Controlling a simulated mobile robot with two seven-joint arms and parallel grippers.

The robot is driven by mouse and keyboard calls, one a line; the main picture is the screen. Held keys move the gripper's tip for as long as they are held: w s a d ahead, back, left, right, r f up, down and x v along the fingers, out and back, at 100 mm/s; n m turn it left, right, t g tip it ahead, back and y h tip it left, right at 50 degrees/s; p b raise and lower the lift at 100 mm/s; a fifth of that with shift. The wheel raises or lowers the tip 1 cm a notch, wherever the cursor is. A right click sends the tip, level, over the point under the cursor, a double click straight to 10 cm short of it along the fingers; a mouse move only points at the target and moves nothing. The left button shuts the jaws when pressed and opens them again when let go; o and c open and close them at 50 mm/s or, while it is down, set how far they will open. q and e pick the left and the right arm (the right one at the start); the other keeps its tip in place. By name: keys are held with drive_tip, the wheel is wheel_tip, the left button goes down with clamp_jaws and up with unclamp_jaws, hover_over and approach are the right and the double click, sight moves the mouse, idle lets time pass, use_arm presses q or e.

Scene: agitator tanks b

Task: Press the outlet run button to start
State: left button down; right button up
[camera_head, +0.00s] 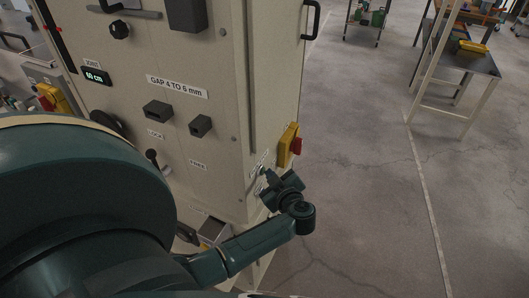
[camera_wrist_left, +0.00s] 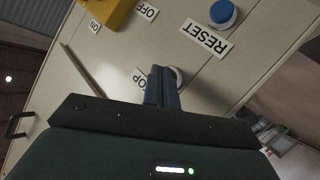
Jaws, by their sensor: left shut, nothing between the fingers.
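My left gripper (camera_head: 272,182) is shut and empty, close to the narrow right side of the beige cabinet (camera_head: 225,110). In the left wrist view its closed fingers (camera_wrist_left: 162,85) point at the panel and partly cover a round button with a pale rim (camera_wrist_left: 179,76). The label beside that button is partly hidden; only "OP" (camera_wrist_left: 139,80) reads. I cannot tell whether the fingertips touch it. A blue button (camera_wrist_left: 222,13) with a RESET label (camera_wrist_left: 207,38) sits up and to the right. No button that I can read as outlet run shows. My right gripper is not in view.
A yellow switch box (camera_head: 287,146) with a red part juts from the cabinet side above my gripper. ON and OFF labels lie near the yellow part (camera_wrist_left: 103,12) in the wrist view. Open concrete floor (camera_head: 360,200) lies right; a workbench (camera_head: 468,60) stands far right.

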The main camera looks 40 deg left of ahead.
use_arm(q)
drive_tip(key=shift+a, duration=0.2)
drive_tip(key=shift+d, duration=0.1)
drive_tip(key=shift+w+d, duration=0.15)
drive_tip(key=shift+d, duration=0.65)
drive_tip(key=shift+d, duration=0.1)
drive_tip(key=d, duration=0.2)
drive_tip(key=w+d, duration=0.1)
drive_tip(key=d, duration=0.1)
drive_tip(key=shift+w+d, duration=0.1)
drive_tip(key=shift+d, duration=0.25)
idle(0.6)
